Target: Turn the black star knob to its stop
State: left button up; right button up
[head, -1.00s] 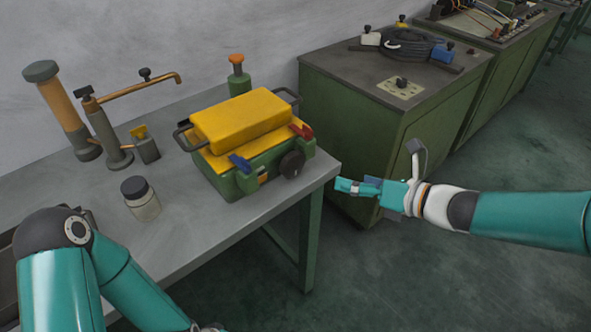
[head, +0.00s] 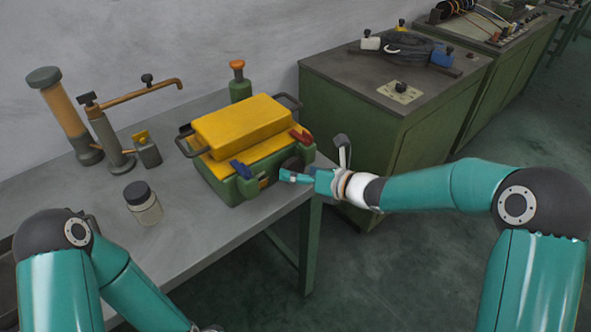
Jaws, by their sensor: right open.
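The black star knob (head: 291,164) sits on the front face of a green box (head: 226,188) with a yellow lid, at the bench's right end in the head view. Only its upper part shows; my right gripper hides the rest. My right gripper (head: 287,176) is open, its fingertips in front of the knob and pointing left. I cannot tell whether they touch it.
A blue latch (head: 241,169) and a red latch (head: 301,137) flank the knob. A dark-capped jar (head: 143,203) stands left of the box on the grey bench (head: 190,235). A green cabinet (head: 365,135) stands behind my right arm. Floor right of the bench is clear.

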jog(key=shift+w+a+f, duration=0.2)
jog(key=shift+w+a, duration=0.15)
jog(key=shift+a, duration=0.05)
jog(key=c, duration=1.2)
jog(key=shift+o, duration=0.2)
jog(key=shift+d+f+m+y+b, duration=0.15)
jog(key=shift+m+y+b, duration=0.45)
jog(key=shift+m, duration=0.4)
jog(key=shift+m+g+y+b, duration=0.3)
jog(key=shift+m+y+b, duration=0.1)
jog(key=shift+m, duration=0.2)
jog(key=shift+m+y, duration=0.3)
jog(key=shift+m, duration=0.1)
jog(key=o, duration=1.2)
jog(key=shift+c, duration=0.2)
